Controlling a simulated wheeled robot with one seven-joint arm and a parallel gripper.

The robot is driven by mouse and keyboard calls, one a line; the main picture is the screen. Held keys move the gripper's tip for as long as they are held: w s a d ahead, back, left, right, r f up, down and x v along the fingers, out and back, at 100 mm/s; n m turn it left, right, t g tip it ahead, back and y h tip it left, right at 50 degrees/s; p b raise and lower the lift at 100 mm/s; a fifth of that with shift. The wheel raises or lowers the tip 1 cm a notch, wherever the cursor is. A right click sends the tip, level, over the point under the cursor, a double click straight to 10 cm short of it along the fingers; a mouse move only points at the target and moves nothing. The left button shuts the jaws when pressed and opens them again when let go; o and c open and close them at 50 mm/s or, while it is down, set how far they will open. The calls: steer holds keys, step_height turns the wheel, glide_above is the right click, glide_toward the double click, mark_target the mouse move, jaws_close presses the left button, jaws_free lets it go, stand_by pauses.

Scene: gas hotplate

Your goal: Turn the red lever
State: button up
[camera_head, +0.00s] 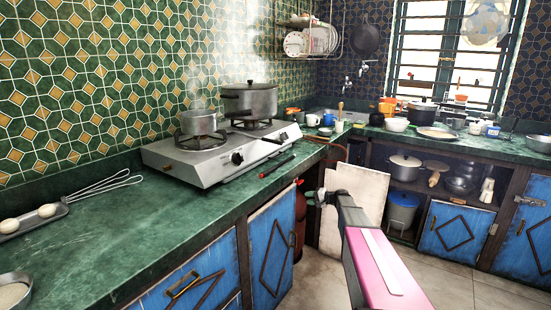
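I cannot clearly make out a red lever. A red gas cylinder (299,225) stands in the gap under the counter, partly hidden by the blue cabinet; a small red part (300,182) shows near its top, too small to tell what it is. The silver gas hotplate (200,168) stands on the counter with black knobs on its front. My gripper (318,196) is at the end of my arm, right of the cylinder and in front of a pale board. It appears small and dark, and its fingers cannot be made out.
A steaming small pot (198,122) and a lidded larger pot (250,102) stand on the burners. A black and red tool (276,166) lies on the green counter (110,225). A pale board (352,205) leans under the counter. The floor (480,290) at right is clear.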

steer(key=s+a+f+n+g+h, duration=0.1)
steer(key=s+a+g+h, duration=0.15)
steer(key=s, duration=0.55)
steer(key=s+a+f+n+g+h, duration=0.1)
steer(key=s+a, duration=0.3)
steer(key=s, duration=0.4)
steer(key=s+d+n+g+h, duration=0.2)
steer(key=s+h, duration=0.7)
steer(key=s, duration=1.9)
steer(key=shift+r+n+g+h, duration=0.2)
steer(key=shift+n+g+h, duration=0.15)
steer(key=shift+n+g, duration=0.45)
